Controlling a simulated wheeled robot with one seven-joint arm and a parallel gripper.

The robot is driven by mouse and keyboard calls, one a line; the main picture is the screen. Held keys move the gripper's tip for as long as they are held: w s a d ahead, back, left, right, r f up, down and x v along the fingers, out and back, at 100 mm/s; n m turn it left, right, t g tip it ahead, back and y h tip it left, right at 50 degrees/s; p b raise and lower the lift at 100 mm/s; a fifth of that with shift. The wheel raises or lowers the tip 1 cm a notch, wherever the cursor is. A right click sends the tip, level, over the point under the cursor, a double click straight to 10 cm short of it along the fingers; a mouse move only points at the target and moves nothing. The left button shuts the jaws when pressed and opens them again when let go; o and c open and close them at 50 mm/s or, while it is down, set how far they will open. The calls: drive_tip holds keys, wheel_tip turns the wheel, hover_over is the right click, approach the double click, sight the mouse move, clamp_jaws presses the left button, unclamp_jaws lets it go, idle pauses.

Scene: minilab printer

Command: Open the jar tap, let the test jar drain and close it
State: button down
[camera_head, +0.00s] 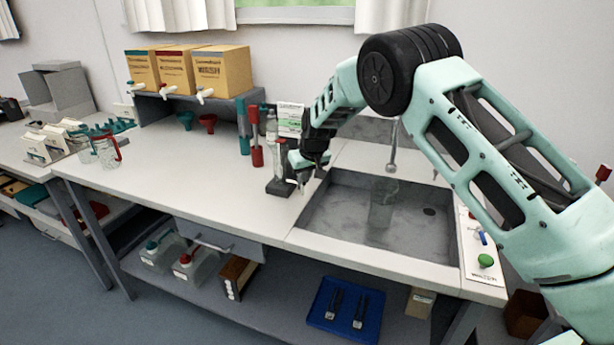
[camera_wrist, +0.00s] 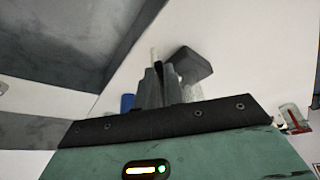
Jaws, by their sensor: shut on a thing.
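My gripper (camera_head: 308,160) is at the left edge of the sink, pointing down beside a dark stand (camera_head: 280,186). Its fingers are shut on the small pale jar tap (camera_head: 300,179), which sticks out toward the sink. In the wrist view my gripper (camera_wrist: 156,84) has its fingers close together, with a white spout-like piece (camera_wrist: 153,54) beyond them. The grip itself is mostly hidden. The test jar appears as a clear piece (camera_wrist: 190,92) right of the fingers in the wrist view. Its liquid level and the tap's setting cannot be made out.
The grey sink (camera_head: 340,225) lies right of my gripper, with a clear greenish vessel (camera_head: 383,205) in it and a faucet (camera_head: 392,160) behind. Red and teal cylinders (camera_head: 256,148) stand left of the stand. The bench (camera_head: 170,165) farther left has free room.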

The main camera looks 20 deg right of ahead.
drive_tip(key=a+m+h, duration=0.1)
drive_tip(key=m, duration=0.1)
drive_tip(key=a+m+h, duration=0.1)
drive_tip(key=m, duration=0.1)
drive_tip(key=shift+m, duration=0.3)
drive_tip(key=m, duration=0.1)
drive_tip(key=a+m+h, duration=0.1)
drive_tip(key=m, duration=0.3)
drive_tip(key=shift+w+a+g+h, duration=0.25)
drive_tip(key=shift+w+g+h, duration=0.05)
drive_tip(key=shift+w+h, duration=0.1)
drive_tip(key=shift+r+m, duration=0.1)
drive_tip(key=shift+m, duration=0.2)
drive_tip(key=c, duration=1.5)
unclamp_jaws()
drive_tip(key=b+v, duration=0.3)
drive_tip(key=v, duration=1.4)
drive_tip(key=shift+a+r, duration=0.15)
drive_tip(key=shift+r, duration=0.05)
